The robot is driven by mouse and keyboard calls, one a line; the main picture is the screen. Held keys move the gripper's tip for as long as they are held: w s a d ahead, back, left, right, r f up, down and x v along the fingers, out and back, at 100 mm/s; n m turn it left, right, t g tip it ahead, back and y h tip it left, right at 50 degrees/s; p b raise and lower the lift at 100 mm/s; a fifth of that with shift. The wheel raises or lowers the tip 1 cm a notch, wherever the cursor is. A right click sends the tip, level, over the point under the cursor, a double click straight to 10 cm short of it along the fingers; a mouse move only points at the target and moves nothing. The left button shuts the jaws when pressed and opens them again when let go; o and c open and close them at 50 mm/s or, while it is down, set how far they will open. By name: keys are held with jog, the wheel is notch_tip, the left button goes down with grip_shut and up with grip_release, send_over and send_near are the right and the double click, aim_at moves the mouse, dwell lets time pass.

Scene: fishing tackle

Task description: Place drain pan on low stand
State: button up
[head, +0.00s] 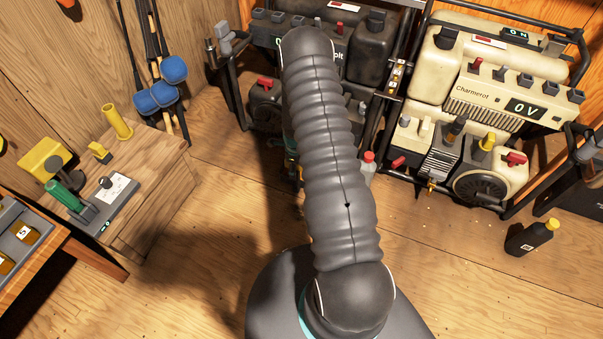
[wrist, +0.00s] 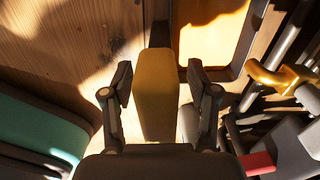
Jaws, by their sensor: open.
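In the wrist view my gripper (wrist: 159,85) is open, with one dark finger on each side of an upright yellow block-like piece (wrist: 155,95). Gaps show between the piece and both fingers. I cannot tell whether this piece is part of the drain pan. Just beyond the right finger is a flat orange-yellow area with a dark rounded rim (wrist: 243,58); I cannot tell if it is the pan. In the head view my own arm hides my gripper and the floor around it. I cannot make out the drain pan or the low stand there for certain.
A black generator (head: 268,100) stands behind my arm, a cream generator (head: 470,110) to its right. A black bottle (head: 530,238) with a yellow cap stands at right. A wooden block (head: 155,200) bears tools at left. A teal-green part (wrist: 40,130) lies left in the wrist view.

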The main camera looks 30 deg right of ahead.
grip_shut()
jog(key=shift+r, duration=0.15)
dwell(0.4)
